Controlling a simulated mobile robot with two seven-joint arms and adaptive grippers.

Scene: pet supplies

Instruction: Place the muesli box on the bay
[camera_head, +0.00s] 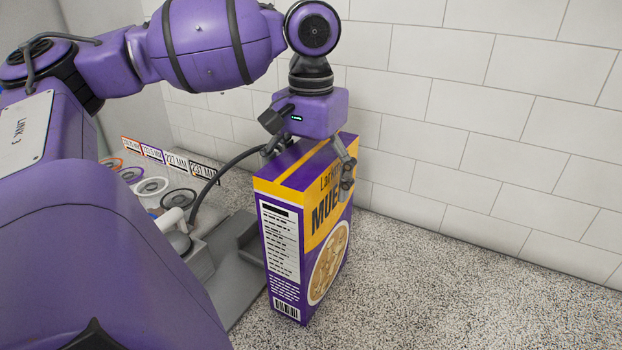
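The muesli box (283,235) is purple and yellow, with a printed bowl on its broad face and a barcode low on its narrow side. It is upright. My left gripper (308,172) comes down from above and is shut on its top part, with one finger against the printed face and the other at the opposite face, partly hidden. I cannot tell whether the box's base touches the speckled surface. A grey low structure (232,278) lies just left of the box; I cannot tell whether it is the bay. My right gripper is not in view.
Several coloured rings (151,186) lie at the left behind my arm, beneath upright millimetre labels (176,160). A white tiled wall (480,130) stands close behind the box. The speckled surface (450,290) to the right is clear. My purple arm link covers the lower left.

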